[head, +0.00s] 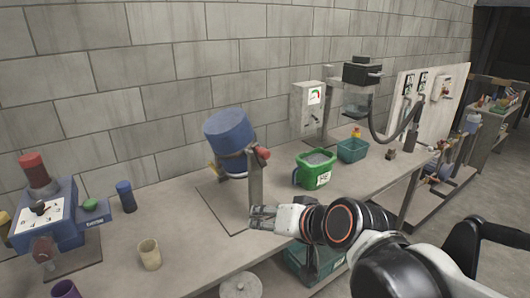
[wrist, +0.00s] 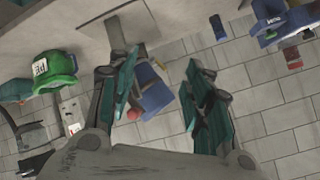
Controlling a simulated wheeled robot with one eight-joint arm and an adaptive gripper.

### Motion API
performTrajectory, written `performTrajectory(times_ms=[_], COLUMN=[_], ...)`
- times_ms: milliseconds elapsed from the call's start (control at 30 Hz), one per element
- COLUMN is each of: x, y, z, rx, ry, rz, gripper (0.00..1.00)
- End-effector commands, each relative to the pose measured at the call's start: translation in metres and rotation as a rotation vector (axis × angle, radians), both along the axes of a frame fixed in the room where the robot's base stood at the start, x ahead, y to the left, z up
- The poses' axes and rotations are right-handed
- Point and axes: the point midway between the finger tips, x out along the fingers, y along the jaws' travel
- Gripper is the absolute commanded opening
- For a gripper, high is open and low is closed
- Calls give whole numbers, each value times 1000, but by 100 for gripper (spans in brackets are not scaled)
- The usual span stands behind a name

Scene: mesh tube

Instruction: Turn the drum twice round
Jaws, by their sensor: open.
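The blue drum (head: 229,138) sits tilted on a grey stand (head: 255,180) at the middle of the bench. A red knob (head: 263,153) shows at the drum's lower right side. My gripper (head: 262,217) is in front of the stand's lower part, below the knob in the picture. In the wrist view, which looks upside down, my gripper (wrist: 163,80) is open with its two teal fingers wide apart and nothing between them. The drum (wrist: 154,88) and the red knob (wrist: 133,114) show beyond the fingers, nearer the left one, which partly covers the drum.
A green bucket (head: 316,168) and a teal bin (head: 352,150) stand right of the drum. A dark blue bottle (head: 126,196), a beige cup (head: 149,254) and a blue machine (head: 62,222) stand left. A grey wall (head: 130,80) is behind. Bare bench lies left of the stand.

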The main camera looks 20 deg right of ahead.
Motion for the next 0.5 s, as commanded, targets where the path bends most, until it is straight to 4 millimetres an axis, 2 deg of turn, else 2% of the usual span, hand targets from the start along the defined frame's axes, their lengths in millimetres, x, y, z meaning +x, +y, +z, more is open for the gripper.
performTrajectory(times_ms=[100, 200, 367, 500], x=[34, 67, 99, 121], y=[7, 6, -16, -41], z=[24, 48, 55, 57], rx=[182, 381, 760, 1101], ry=[-82, -164, -127, -80], rz=[-65, -150, -319, -450], gripper=[46, 46, 46, 46])
